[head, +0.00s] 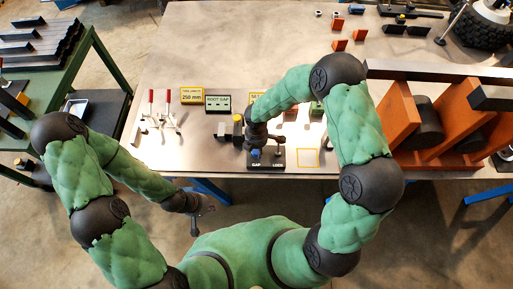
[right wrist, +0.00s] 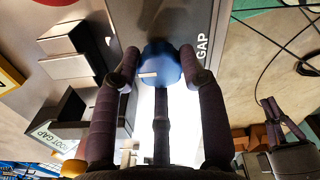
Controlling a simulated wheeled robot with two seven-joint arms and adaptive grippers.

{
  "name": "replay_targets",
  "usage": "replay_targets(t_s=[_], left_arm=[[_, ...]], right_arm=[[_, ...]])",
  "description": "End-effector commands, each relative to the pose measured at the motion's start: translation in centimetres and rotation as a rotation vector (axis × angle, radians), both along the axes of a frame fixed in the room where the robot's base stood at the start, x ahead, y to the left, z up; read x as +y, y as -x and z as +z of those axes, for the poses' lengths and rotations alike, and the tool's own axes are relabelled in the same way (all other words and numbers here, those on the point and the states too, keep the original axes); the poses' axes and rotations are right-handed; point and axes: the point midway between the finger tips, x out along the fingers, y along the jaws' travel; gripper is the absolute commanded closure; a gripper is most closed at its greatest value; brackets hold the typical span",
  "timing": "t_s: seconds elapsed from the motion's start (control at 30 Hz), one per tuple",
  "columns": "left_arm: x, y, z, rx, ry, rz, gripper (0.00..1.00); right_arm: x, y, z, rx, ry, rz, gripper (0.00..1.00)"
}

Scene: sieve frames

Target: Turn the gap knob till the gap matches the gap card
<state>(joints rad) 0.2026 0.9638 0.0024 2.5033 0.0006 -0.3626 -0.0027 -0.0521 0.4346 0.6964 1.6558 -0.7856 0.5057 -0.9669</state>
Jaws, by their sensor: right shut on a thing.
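The gap knob (right wrist: 160,66) is blue with a white mark line, on a dark panel lettered GAP (right wrist: 200,48). In the head view the knob (head: 255,154) shows as a small blue spot on the black GAP block (head: 266,165) at the table's front edge. My right gripper (right wrist: 160,60) is shut on the knob, one finger on each side; in the head view it (head: 256,147) reaches down from above. A card reading ROOT GAP (head: 217,103) stands behind, to the left; its value is too small to read. My left gripper (head: 197,219) hangs off the table's front; its fingers are unclear.
A yellow-edged card reading 250 mm (head: 190,96) and red-handled clamps (head: 166,108) stand to the left. Dark blocks (head: 228,131) sit left of my right gripper. A yellow square outline (head: 307,157) is on the table. Large orange plates (head: 405,115) stand at the right.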

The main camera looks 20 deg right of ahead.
Motion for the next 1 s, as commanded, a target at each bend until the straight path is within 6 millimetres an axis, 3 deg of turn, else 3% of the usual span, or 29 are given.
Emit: replay_targets(t_s=[0.1, 0.13, 0.2, 0.63, 0.77, 1.0], left_arm=[[0.0, 0.0, 0.0, 0.000, 0.000, 0.000, 1.00], [0.0, 0.0, 0.0, 0.000, 0.000, 0.000, 1.00], [0.0, 0.0, 0.0, 0.000, 0.000, 0.000, 1.00], [0.0, 0.0, 0.0, 0.000, 0.000, 0.000, 1.00], [0.0, 0.0, 0.0, 0.000, 0.000, 0.000, 1.00], [0.0, 0.0, 0.0, 0.000, 0.000, 0.000, 1.00]], right_arm=[[0.1, 0.0, 0.0, -0.001, -0.002, 0.000, 0.91], [0.1, 0.0, 0.0, -0.001, -0.002, 0.000, 0.49], [0.1, 0.0, 0.0, -0.001, -0.002, 0.000, 0.34], [0.0, -0.1, 0.7, -0.002, 0.000, -0.002, 0.34], [0.1, -0.1, 2.5, -0.004, -0.001, -0.002, 0.34], [0.1, -0.1, 7.3, -0.005, -0.001, -0.001, 0.34]])
